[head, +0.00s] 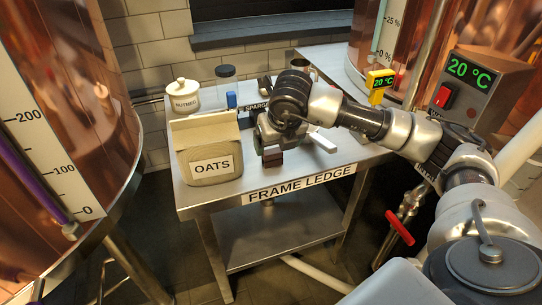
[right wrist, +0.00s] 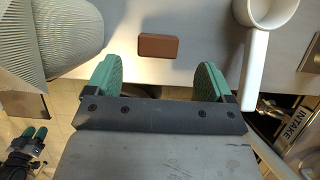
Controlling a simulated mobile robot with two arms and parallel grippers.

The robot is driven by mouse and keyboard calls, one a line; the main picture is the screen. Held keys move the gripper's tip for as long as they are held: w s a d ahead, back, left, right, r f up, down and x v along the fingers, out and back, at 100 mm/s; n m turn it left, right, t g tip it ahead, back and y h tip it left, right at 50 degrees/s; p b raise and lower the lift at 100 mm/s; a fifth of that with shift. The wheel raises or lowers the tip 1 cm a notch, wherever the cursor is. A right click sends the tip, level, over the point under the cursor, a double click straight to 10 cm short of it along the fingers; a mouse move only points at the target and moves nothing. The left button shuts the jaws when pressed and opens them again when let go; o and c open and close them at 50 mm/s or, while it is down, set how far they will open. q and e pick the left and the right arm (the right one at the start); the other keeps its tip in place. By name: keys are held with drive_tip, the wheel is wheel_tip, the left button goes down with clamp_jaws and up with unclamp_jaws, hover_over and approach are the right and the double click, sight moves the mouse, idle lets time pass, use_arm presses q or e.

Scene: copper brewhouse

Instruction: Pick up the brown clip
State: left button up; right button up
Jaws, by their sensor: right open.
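The brown clip (right wrist: 159,46) is a small plain brown block lying on the grey metal table. In the right wrist view it lies beyond my right gripper (right wrist: 155,80), roughly centred between the two green fingers, with bare table between. The fingers are apart and nothing is between them. In the head view the clip (head: 272,158) shows near the table's front edge, just below my right gripper (head: 268,141), whose fingers are hard to make out. My left gripper (right wrist: 34,134) seems to show small at the lower left of the right wrist view, away from the table.
An oats bag (head: 210,150) stands left of the clip. A white mug (right wrist: 268,10) with a long white handle is to the right, close to my right finger. A nutmeg jar (head: 184,95) stands at the back left. The FRAME LEDGE label (head: 301,186) marks the table's front edge.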

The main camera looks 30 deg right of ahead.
sight(272, 151)
drive_tip(key=b+x, duration=0.1)
drive_tip(key=x, duration=0.5)
drive_tip(key=shift+w+a+f, duration=0.1)
drive_tip(key=shift+w+f, duration=0.05)
drive_tip(key=shift+f, duration=0.05)
drive_tip(key=c, duration=1)
use_arm(q)
drive_tip(key=v, duration=0.3)
drive_tip(key=shift+r, duration=0.2)
use_arm(e)
drive_tip(key=shift+r, duration=0.15)
drive_tip(key=shift+r, duration=0.25)
wheel_tip(272, 151, up, 4)
drive_tip(key=shift+f+p, duration=0.1)
drive_tip(key=shift+p, duration=0.4)
use_arm(q)
drive_tip(key=x, duration=0.4)
drive_tip(key=shift+f, duration=0.1)
use_arm(e)
drive_tip(key=s+d+r, duration=0.6)
drive_tip(key=s+d, duration=0.1)
drive_tip(key=s, duration=0.1)
drive_tip(key=shift+s+d+r, duration=0.3)
drive_tip(key=shift+s+d, duration=0.05)
drive_tip(key=shift+s, duration=0.05)
